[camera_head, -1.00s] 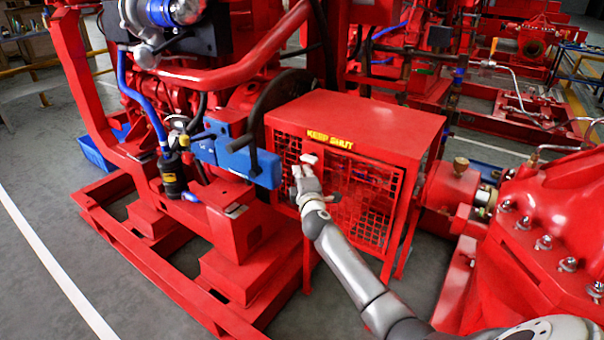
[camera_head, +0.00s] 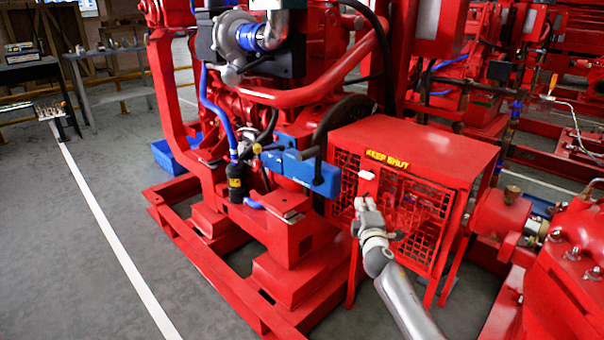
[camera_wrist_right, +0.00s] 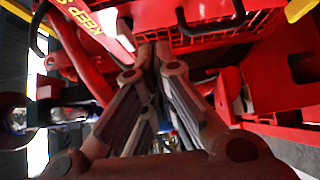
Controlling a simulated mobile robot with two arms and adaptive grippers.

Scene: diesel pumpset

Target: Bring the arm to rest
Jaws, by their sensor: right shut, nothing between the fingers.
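My right arm comes in from the lower right in the head view, and its gripper (camera_head: 364,203) is in front of the red mesh guard box (camera_head: 440,150) marked "KEEP SHUT". The gripper is shut and empty, just below a small white piece (camera_head: 367,175) at the box's front left edge. A small gap shows between them. In the right wrist view the two fingers (camera_wrist_right: 157,52) meet at their tips, with the guard's mesh (camera_wrist_right: 215,28) beyond. My left gripper is not in view.
The red engine frame and its base rails (camera_head: 235,290) stand left of the arm, with a blue part (camera_head: 305,168) near the gripper. A red pump housing (camera_head: 560,265) is at the right. Open grey floor (camera_head: 90,270) lies at the left.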

